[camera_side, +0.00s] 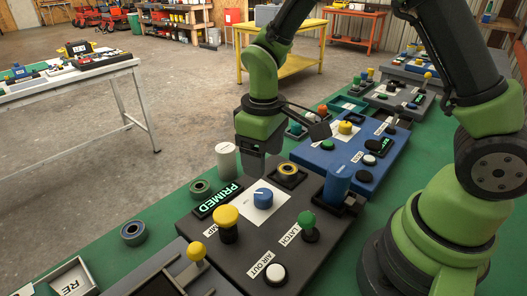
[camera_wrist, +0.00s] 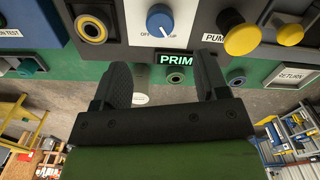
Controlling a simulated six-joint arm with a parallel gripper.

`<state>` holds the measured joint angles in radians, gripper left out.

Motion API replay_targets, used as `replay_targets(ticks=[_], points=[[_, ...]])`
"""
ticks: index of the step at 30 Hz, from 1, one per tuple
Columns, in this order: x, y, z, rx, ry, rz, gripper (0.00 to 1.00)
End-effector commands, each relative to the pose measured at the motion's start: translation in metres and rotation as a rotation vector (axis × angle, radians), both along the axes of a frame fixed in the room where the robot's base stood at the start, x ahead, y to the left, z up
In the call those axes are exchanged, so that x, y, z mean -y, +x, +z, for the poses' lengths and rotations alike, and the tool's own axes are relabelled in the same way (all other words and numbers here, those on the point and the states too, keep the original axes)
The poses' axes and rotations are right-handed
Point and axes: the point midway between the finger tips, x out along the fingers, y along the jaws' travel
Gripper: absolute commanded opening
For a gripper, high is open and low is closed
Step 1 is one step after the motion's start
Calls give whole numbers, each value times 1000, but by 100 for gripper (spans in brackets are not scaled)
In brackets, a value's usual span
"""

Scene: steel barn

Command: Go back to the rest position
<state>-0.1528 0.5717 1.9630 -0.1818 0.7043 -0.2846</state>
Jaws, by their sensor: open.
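My gripper (camera_side: 251,168) hangs pointing down near the left edge of a dark grey control panel (camera_side: 235,265), just right of a white cylinder (camera_side: 226,160). In the wrist view, its two dark fingers (camera_wrist: 163,80) stand wide apart with nothing held between them. The lit PRIMED display (camera_side: 217,201) and a blue dial (camera_side: 263,197) are on the panel close by. In the wrist view, the display (camera_wrist: 177,58) and the dial (camera_wrist: 160,20) lie beyond the fingers. How far the fingertips are above the table cannot be told.
A blue panel (camera_side: 350,150) stands behind. Loose rings (camera_side: 133,232) lie on the green table (camera_side: 95,258). Open floor lies left.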

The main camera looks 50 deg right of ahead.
Motion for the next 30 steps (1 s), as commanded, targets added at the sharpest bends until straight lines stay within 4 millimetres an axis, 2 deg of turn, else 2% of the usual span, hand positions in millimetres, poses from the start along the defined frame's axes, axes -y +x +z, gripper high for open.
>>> replay_targets(ticks=[11, 14, 17, 20, 24, 30], points=[[0, 0, 5, 1, 0, -1, 67], [1, -1, 14, 20, 7, -20, 67], [3, -7, 39, 70, 28, -72, 67], [8, -19, 73, 144, 62, -152, 67], [13, -47, 117, 253, 124, -276, 67], [18, -94, 158, 401, 226, -434, 67]])
